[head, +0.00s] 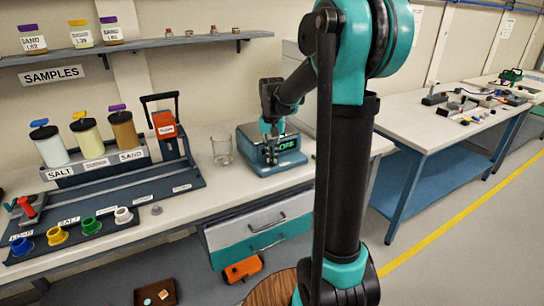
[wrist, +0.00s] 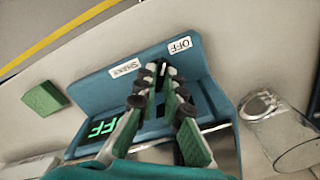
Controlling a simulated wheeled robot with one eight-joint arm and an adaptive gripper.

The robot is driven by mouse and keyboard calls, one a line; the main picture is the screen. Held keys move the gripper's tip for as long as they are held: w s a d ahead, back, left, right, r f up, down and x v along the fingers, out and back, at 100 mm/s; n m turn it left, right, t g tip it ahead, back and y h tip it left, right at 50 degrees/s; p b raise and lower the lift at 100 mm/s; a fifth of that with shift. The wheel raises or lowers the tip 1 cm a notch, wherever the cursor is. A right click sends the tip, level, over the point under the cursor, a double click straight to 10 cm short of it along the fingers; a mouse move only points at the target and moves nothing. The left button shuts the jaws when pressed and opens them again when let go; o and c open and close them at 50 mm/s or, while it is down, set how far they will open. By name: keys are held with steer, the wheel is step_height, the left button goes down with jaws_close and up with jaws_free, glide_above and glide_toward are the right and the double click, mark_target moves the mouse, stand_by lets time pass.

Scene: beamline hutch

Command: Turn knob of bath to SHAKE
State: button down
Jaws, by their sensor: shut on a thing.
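The bath (head: 262,165) is a teal box on the bench in the head view, with a green display (head: 286,145) reading OFF. In the wrist view the bath (wrist: 205,65) shows its front panel with a white OFF label (wrist: 180,45) and a SHAKE label (wrist: 125,68). The display (wrist: 100,128) is partly covered by a finger. My gripper (wrist: 160,72) reaches to the panel between and below the two labels, its fingers closed on the dark knob (wrist: 163,70). The knob is mostly hidden by the fingertips, so its pointing is hard to read. The gripper also shows in the head view (head: 270,128).
A glass beaker (head: 222,150) stands close beside the bath; it also shows in the wrist view (wrist: 285,135). A green block (wrist: 45,97) lies on the bench on the bath's other side. A rack of labelled bottles (head: 90,165) stands further left.

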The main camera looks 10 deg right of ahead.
steer(key=n, duration=0.7)
steer(key=shift+n, duration=0.3)
steer(key=n, duration=0.3)
steer(key=shift+w+n, duration=0.1)
steer(key=shift+n, duration=2)
steer(key=c, duration=1.6)
jaws_free()
steer(key=shift+c, duration=0.2)
